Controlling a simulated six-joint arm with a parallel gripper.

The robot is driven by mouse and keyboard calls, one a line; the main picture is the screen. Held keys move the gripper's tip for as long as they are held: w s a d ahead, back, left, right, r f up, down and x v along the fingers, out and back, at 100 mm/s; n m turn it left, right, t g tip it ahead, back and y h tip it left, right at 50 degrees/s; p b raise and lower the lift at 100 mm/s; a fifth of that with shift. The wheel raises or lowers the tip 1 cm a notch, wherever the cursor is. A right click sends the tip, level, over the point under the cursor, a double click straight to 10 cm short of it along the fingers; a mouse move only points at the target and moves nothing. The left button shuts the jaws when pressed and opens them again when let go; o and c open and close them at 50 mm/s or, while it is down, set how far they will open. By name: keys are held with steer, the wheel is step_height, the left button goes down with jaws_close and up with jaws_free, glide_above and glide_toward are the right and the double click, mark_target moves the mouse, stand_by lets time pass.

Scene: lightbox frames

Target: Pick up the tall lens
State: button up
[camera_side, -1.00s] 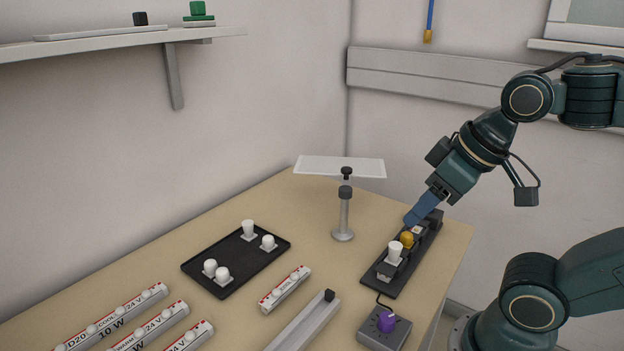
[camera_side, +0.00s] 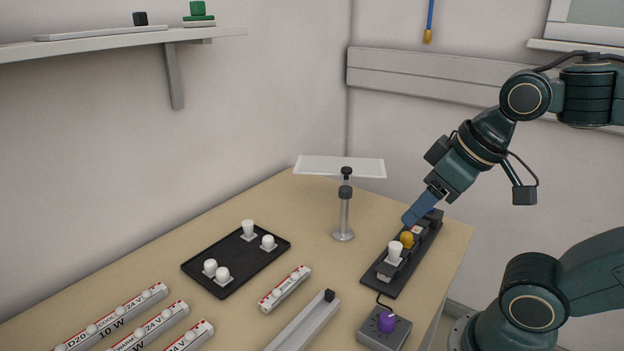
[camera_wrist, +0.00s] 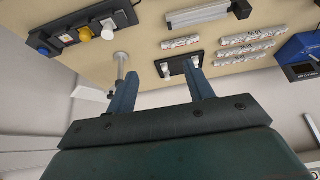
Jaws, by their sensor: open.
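A black tray (camera_side: 226,282) holds several white lenses. Another tall white piece (camera_side: 394,252) stands on the dark fixture (camera_side: 382,286), beside a yellow dome (camera_side: 407,239). My gripper (camera_side: 408,218) is above the fixture's far part in the side view, well right of the tray. In the wrist view my open gripper (camera_wrist: 163,68) has empty space between its fingers. The tray (camera_wrist: 178,66) appears beyond, partly hidden by a finger.
A post with a pale panel (camera_side: 343,210) stands between the tray and the fixture. A grey rail (camera_side: 303,325), a purple-knobbed box (camera_side: 380,334) and white labelled strips (camera_side: 285,289) lie nearer the front. The table behind the tray is clear.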

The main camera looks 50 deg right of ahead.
steer(key=w+r+m, duration=0.3)
steer(key=w+m, duration=0.3)
steer(key=w, duration=0.4)
steer(key=m+g+y, duration=0.2)
steer(key=m+y, duration=0.1)
steer(key=m, duration=1.8)
glide_above(250, 223)
steer(key=s+d, duration=0.4)
step_height(250, 223, down, 15)
steer(key=shift+w+a+f, duration=0.15)
steer(key=shift+a, duration=0.1)
steer(key=shift+f, duration=0.1)
steer(key=x, duration=0.8)
steer(key=shift+a+f, duration=0.1)
steer(key=shift+a, duration=0.05)
steer(key=shift+f, duration=0.1)
